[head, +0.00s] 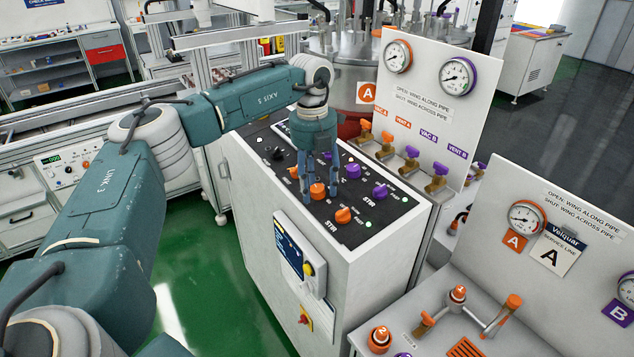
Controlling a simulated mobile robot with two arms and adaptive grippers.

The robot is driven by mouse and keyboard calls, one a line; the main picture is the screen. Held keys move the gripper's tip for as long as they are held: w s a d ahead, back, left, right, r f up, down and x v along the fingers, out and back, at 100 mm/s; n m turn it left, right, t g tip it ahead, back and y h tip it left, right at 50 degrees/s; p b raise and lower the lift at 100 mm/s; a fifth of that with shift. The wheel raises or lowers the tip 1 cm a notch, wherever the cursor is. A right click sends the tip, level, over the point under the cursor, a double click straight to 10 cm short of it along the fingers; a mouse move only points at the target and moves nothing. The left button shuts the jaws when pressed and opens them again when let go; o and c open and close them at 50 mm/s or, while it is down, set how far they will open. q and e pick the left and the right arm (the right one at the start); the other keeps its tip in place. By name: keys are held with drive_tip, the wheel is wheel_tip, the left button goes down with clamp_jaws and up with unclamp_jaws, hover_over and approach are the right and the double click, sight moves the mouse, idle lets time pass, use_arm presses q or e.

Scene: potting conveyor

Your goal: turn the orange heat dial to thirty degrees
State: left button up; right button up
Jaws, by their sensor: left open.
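My left gripper (319,192) points down over the black control panel on top of the white cabinet, its jaws open. Its two fingers stand on either side of an orange dial (317,191), the middle one of a row of orange knobs. I cannot tell whether the fingers touch the dial. Its scale and pointer are too small or hidden to read. Another orange knob (343,215) sits nearer the panel's right front corner, and a smaller orange one (294,172) lies to the left. My right gripper is out of view.
Purple knobs, including one at the right (380,191), share the panel. Behind it stands a white board with gauges (397,56) and a row of valves (411,154). A display box (298,255) hangs on the cabinet front. A second valve bench (440,335) stands at lower right.

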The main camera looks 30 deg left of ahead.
use_arm(q)
drive_tip(key=shift+w, duration=0.1)
drive_tip(key=c, duration=1.1)
drive_tip(key=shift+f, duration=0.1)
drive_tip(key=shift+c, duration=0.2)
drive_tip(key=shift+m, duration=0.7)
drive_tip(key=m, duration=0.3)
drive_tip(key=shift+f+m+y, duration=0.1)
drive_tip(key=shift+m+y, duration=0.2)
drive_tip(key=shift+m, duration=0.1)
drive_tip(key=shift+m+b, duration=0.35)
drive_tip(key=shift+m, duration=0.85)
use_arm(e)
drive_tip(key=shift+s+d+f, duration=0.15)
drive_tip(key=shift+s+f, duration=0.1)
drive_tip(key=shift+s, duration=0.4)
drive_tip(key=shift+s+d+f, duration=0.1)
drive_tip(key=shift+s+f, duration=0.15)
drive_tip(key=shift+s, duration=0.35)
